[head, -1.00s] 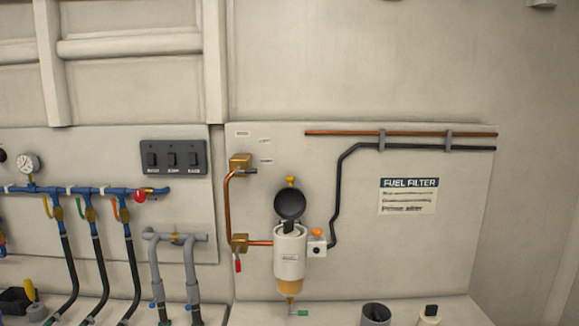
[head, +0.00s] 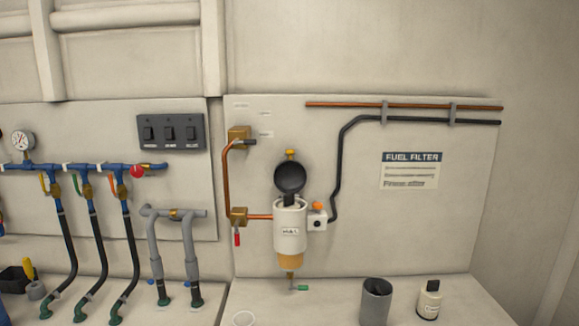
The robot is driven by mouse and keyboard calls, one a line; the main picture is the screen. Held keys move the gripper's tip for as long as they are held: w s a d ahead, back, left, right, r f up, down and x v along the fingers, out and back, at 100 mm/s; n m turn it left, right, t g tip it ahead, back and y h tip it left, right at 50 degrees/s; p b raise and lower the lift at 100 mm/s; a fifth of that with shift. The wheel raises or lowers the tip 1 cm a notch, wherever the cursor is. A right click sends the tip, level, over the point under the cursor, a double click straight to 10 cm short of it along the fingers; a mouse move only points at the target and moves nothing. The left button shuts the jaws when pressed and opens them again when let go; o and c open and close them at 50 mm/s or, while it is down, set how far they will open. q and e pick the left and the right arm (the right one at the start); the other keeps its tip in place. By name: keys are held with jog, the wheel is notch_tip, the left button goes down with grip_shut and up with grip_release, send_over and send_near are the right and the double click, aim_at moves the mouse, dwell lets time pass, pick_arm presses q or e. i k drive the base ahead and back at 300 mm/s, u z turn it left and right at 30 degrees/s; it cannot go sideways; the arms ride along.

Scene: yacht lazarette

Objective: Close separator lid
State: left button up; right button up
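The fuel separator (head: 290,230) is a white cylinder with an amber bowl (head: 290,261), fixed to the wall panel in the head view. Its round black lid (head: 290,177) stands raised above the top of the body, so it is open. A dark piece shows at the mouth, just under the lid. A yellow knob (head: 290,155) sits above the lid. Neither of my grippers is in the head view.
Copper pipe (head: 226,180) and brass valves run left of the separator, and a black hose (head: 337,180) runs right. A grey cup (head: 376,302) and a white bottle (head: 430,300) stand on the shelf below. Blue manifold piping (head: 85,168) is at the left.

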aim_at(290, 175)
jog(key=u, duration=0.55)
jog(key=k, duration=0.65)
jog(key=u, duration=1)
jog(key=i, duration=1.8)
jog(key=z, duration=0.8)
